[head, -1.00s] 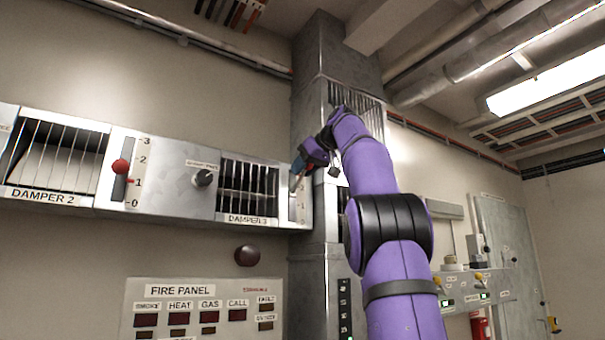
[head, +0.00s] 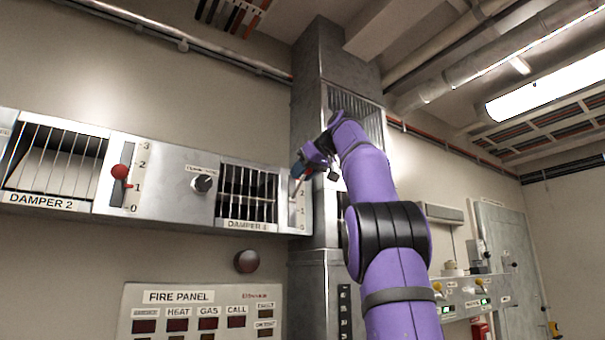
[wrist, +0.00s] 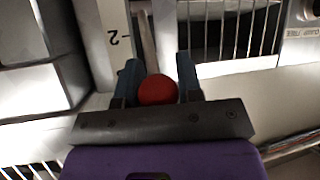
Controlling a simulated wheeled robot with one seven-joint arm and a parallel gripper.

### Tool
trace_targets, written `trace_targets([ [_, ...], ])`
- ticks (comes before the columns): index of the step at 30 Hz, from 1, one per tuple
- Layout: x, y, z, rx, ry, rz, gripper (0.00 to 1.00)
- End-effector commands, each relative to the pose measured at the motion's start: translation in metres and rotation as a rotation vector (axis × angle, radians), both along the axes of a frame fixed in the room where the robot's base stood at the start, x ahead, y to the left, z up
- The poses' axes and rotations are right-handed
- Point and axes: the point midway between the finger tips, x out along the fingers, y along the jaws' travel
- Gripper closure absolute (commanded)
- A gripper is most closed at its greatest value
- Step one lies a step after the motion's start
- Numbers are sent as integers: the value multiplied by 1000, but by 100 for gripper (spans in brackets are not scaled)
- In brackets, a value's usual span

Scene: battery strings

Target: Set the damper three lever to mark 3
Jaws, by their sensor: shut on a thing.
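The damper three lever ends in a red ball knob (wrist: 157,91), which sits between the two blue-grey fingers of my gripper (wrist: 157,72) in the wrist view. The gripper is shut on it. The lever's pale shaft (wrist: 146,35) runs up from the knob beside a white scale strip (wrist: 115,45) where a "2" mark shows, upside down. In the head view my gripper (head: 302,169) is at the scale right of the damper 3 grille (head: 248,193). It hides the knob and much of the scale there, so the exact lever mark is hard to tell.
The damper 2 lever with a red knob (head: 120,172) stands left, near mark 1 to 2. A black rotary knob (head: 203,183) is between the grilles. A metal duct (head: 308,100) rises just right of the damper box. The fire panel (head: 200,312) is below.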

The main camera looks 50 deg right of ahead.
Motion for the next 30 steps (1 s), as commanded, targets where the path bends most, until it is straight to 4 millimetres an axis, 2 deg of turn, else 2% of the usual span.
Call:
trace_targets([
  [22, 1, -1, -2, 2, 3, 0, 100],
  [23, 1, -1, -2, 2, 3, 0, 60],
  [24, 1, -1, -2, 2, 3, 0, 50],
  [25, 1, -1, -2, 2, 3, 0, 44],
  [26, 1, -1, -2, 2, 3, 0, 42],
  [30, 1, -1, -1, 1, 2, -1, 42],
])
